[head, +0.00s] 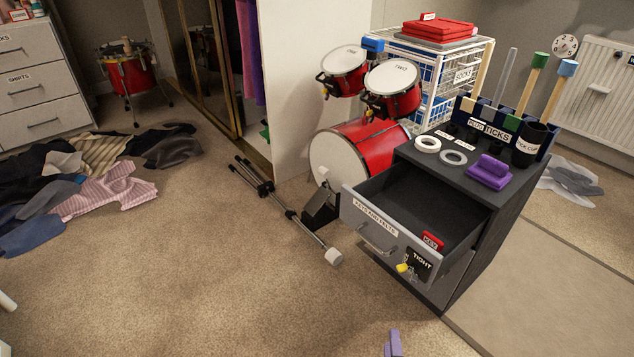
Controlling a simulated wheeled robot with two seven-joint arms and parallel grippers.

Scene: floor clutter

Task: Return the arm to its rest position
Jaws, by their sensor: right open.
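My right gripper (394,344) shows only as a small lilac tip at the bottom edge, right of centre. It is open, with no object visible at it. The rest of it and its arm are out of frame. It is over the carpet, in front of and apart from the dark drawer cabinet (478,262).
The cabinet's top drawer (370,222) is pulled out, with a red tagged item (432,240) inside. A drum kit (368,145) and a metal stand (300,225) are behind it to the left. Clothes (105,190) lie at left. Carpet (200,280) at front is clear.

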